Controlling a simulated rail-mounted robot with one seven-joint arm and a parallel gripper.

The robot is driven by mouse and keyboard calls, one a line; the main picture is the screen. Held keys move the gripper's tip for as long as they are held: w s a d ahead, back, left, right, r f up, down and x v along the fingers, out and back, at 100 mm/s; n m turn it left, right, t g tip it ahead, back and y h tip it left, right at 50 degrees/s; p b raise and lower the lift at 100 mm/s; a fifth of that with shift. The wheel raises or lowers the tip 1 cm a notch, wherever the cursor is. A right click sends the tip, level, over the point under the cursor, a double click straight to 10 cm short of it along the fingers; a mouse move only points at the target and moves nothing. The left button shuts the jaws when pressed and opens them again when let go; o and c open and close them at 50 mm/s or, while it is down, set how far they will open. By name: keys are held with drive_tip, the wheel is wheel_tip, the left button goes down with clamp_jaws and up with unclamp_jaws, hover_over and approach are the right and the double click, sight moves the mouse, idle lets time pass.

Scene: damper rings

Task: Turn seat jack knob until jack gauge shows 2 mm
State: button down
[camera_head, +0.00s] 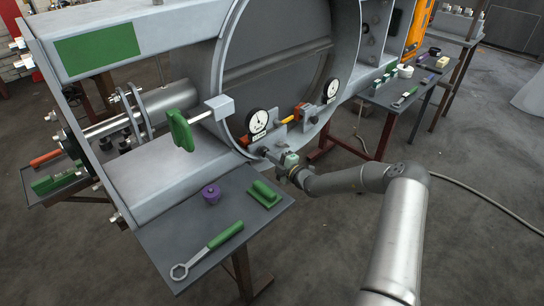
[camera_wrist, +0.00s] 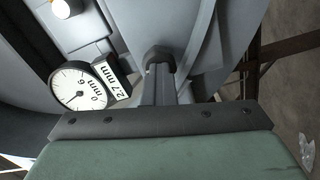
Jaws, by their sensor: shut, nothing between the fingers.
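The nearer jack gauge (camera_head: 258,122) is a white dial in a black rim, low in the big grey ring in the head view. In the wrist view the gauge (camera_wrist: 75,88) stands left of my fingers, and its label (camera_wrist: 116,78) reads 2.7 mm. The dark seat jack knob (camera_wrist: 158,53) is at the fingertips in the wrist view, partly hidden by them; I cannot tell whether they touch. My gripper (camera_head: 274,156) is at the jack below the gauge. In the wrist view my gripper (camera_wrist: 158,75) has its fingers together with nothing between them.
A second dial (camera_head: 331,90) sits to the right in the ring. A grey table (camera_head: 165,240) in front holds a green-handled wrench (camera_head: 210,249), a purple part (camera_head: 211,194) and a green block (camera_head: 264,193). A green-handled clamp (camera_head: 180,130) stands left of the jack.

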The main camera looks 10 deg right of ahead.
drive_tip(key=m, duration=0.3)
drive_tip(key=m, duration=0.4)
drive_tip(key=shift+m+p, duration=0.35)
drive_tip(key=shift+m, duration=0.05)
drive_tip(key=m, duration=0.4)
drive_tip(key=shift+m, duration=0.3)
